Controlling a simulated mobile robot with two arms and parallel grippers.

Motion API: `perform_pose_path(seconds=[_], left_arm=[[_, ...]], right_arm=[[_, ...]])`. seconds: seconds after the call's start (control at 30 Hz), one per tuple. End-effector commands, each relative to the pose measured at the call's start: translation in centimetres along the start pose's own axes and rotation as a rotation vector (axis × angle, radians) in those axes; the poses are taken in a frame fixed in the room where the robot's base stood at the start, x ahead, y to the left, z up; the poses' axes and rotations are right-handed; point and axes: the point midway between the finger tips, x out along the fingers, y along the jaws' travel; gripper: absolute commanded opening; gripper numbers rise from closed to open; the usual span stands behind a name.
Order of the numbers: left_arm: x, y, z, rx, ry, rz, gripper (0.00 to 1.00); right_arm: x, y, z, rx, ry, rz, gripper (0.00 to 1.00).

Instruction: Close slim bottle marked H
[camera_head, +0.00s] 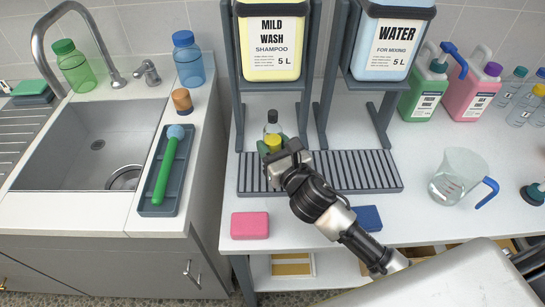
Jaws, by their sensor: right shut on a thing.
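My right gripper (272,150) reaches to the front of the shampoo stand, over the ribbed drip tray (330,172). It is shut on a small yellow cap (272,142). I cannot tell whether cap and bottle touch. My left gripper is not in view.
The shampoo tank (272,45) and water tank (391,45) stand behind. A pink sponge (250,225) and blue sponge (368,218) lie in front. A measuring jug (455,178), green jug (425,90), pink jug (472,95) and several clear bottles (522,105) stand right. A sink (90,145) is left.

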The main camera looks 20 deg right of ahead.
Motion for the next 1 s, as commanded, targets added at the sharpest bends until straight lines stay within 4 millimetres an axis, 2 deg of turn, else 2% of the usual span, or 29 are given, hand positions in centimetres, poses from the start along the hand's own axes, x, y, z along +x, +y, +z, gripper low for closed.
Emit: perform_pose_path(seconds=[0.3, 0.6, 1.0], left_arm=[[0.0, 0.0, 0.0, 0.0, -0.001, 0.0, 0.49], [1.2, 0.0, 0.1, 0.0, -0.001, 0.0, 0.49], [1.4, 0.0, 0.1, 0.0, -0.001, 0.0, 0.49]], right_arm=[[0.1, 0.1, -0.1, -0.001, -0.001, 0.0, 0.0], [0.1, 0.1, -3.9, 0.002, 0.0, 0.0, 0.0], [0.1, 0.1, -4.3, -0.001, -0.001, 0.001, 0.0]])
